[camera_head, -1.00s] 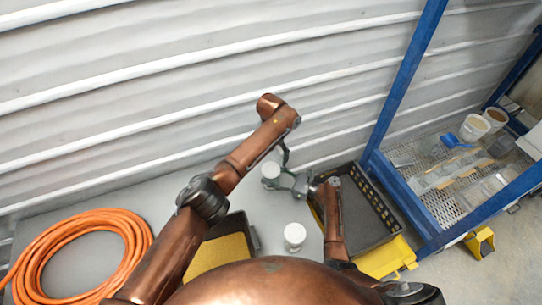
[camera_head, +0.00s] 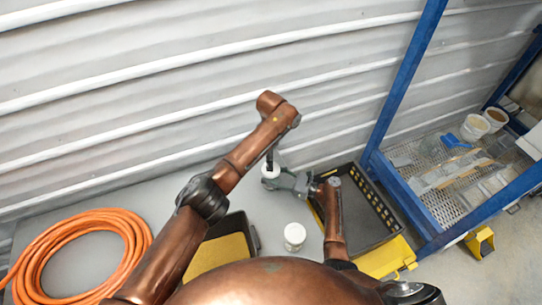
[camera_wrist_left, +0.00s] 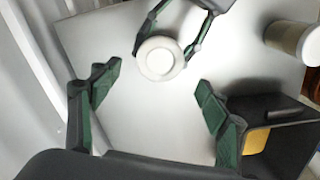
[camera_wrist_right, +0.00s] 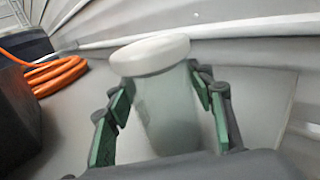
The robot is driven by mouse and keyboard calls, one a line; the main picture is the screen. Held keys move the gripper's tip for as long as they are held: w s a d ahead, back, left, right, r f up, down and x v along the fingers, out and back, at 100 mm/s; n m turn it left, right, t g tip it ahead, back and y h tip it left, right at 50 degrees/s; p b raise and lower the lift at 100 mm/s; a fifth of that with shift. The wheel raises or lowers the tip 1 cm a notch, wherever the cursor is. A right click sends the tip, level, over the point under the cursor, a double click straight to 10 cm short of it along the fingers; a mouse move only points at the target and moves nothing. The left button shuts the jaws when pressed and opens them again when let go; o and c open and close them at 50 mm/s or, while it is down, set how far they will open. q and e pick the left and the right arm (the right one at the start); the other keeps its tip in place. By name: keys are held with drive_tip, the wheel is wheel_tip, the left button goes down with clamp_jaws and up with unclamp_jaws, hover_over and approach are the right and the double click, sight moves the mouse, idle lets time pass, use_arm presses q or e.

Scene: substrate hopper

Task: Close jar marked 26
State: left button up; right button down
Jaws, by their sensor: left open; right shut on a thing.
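A translucent jar (camera_wrist_right: 170,110) with a wide white lid (camera_wrist_right: 150,54) stands upright between the pads of my right gripper (camera_wrist_right: 163,88), which is shut on it. The lid rests on the jar top; I cannot tell how tight it is. In the head view the same lid (camera_head: 270,171) shows beside my right gripper (camera_head: 291,182). My left gripper (camera_head: 270,159) is just above it, mostly hidden by its arm. In the left wrist view, its fingers are open, with the lid (camera_wrist_left: 161,58) ahead between them, apart from the pads. No number is readable.
A second white-lidded jar (camera_head: 294,234) stands nearer on the grey table (camera_head: 170,211). A black-and-yellow case (camera_head: 236,228) is left of it, a dark tray (camera_head: 372,218) right. An orange hose coil (camera_head: 136,240) lies at left. The ribbed wall (camera_head: 150,100) is close behind.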

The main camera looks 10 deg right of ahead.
sight(271, 178)
use_arm(q)
drive_tip(key=shift+n, duration=0.5)
drive_tip(key=shift+f, duration=4)
drive_tip(key=shift+c, duration=0.6)
